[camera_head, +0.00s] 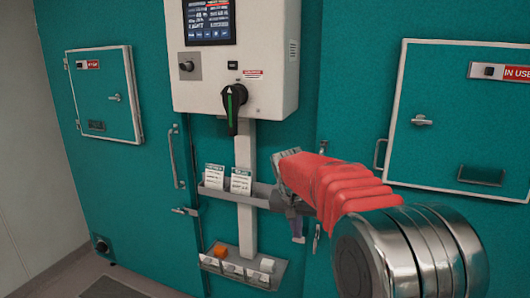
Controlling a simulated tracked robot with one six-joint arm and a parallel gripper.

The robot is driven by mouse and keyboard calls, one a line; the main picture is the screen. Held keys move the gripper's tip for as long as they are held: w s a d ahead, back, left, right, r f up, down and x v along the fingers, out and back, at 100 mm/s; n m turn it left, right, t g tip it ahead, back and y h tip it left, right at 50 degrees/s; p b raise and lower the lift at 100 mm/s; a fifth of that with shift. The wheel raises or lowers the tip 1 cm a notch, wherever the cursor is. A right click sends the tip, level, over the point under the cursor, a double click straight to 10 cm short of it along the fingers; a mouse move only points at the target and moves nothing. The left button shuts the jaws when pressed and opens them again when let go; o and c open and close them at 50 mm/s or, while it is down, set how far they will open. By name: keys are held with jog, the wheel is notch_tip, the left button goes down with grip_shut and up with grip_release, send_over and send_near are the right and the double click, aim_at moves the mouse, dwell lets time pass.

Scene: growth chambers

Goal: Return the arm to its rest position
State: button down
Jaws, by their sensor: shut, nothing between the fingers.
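My arm reaches in from the lower right of the head view, with a shiny metal joint and a red ribbed cover. My gripper (279,198) is at the end of the red cover, in front of the right end of the upper grey shelf (262,190). It is shut with nothing held. The fingertips are small and partly dark against the shelf, so whether they touch it cannot be told.
A white control box (262,75) with a screen and a black rotary handle (233,105) hangs above. Cards (241,181) stand on the upper shelf. A lower tray (223,265) holds small items. Chamber doors (104,92) flank left and right (455,130). Floor shows lower left.

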jog(key=s+d+r+n+t, duration=0.1)
jog(key=s+d, duration=0.2)
jog(key=s, duration=1.5)
jog(key=s+d+r+n+t+y, duration=0.1)
jog(key=s+d+n, duration=0.1)
jog(key=s, duration=1.7)
jog(key=shift+s+d+r+y, duration=0.25)
jog(key=shift+d+y, duration=0.05)
jog(key=shift+d, duration=0.3)
